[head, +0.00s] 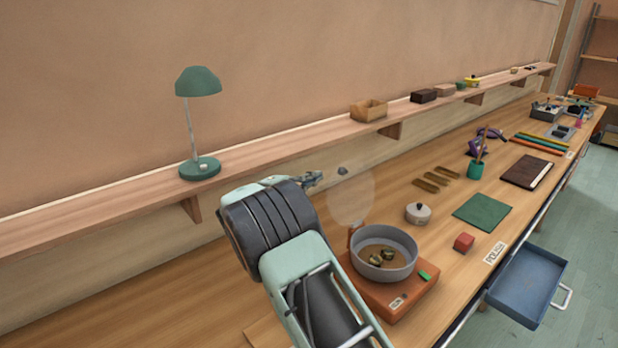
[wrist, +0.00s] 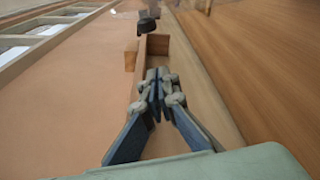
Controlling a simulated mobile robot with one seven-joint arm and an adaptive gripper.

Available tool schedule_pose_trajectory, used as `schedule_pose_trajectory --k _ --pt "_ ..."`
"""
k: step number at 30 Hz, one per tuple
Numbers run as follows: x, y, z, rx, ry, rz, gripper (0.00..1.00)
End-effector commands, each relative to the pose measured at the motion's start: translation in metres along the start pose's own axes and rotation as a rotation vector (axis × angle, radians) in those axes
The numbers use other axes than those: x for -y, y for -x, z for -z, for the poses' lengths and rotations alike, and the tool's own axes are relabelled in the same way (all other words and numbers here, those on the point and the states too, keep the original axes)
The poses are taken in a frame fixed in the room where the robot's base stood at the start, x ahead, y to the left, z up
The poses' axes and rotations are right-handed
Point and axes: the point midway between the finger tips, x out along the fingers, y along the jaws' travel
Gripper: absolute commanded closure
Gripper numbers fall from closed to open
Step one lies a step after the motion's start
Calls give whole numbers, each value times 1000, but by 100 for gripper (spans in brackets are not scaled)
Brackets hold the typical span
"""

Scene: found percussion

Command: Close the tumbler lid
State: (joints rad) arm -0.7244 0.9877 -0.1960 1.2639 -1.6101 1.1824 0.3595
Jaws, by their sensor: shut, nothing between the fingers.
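The tumbler has an orange base (head: 395,299) and a round grey bowl (head: 413,268) with a few small dark-gold pieces inside. Its clear round lid (head: 351,203) stands open, raised steeply at the bowl's back left. A dark knob (head: 342,170) sits at the lid's upper edge; a dark knob-like piece also shows at the top of the wrist view (wrist: 147,24). My gripper (head: 319,178) is shut and empty, just left of the knob and apart from it. Its closed fingers also show in the wrist view (wrist: 158,86), with the knob-like piece beyond them.
The wall shelf (head: 300,148) runs behind my gripper, with a green lamp (head: 199,125) and a wooden box (head: 369,110). A blue drawer (head: 528,285) juts from the front.

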Motion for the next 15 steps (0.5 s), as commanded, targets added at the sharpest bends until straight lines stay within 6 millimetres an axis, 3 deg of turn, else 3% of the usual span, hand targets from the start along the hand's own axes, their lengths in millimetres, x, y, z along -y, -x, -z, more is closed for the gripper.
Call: schedule_pose_trajectory --k 6,15 --pt "-2 -51 -3 4 -1 2 100" --pt "-3 -40 -28 0 1 1 100"
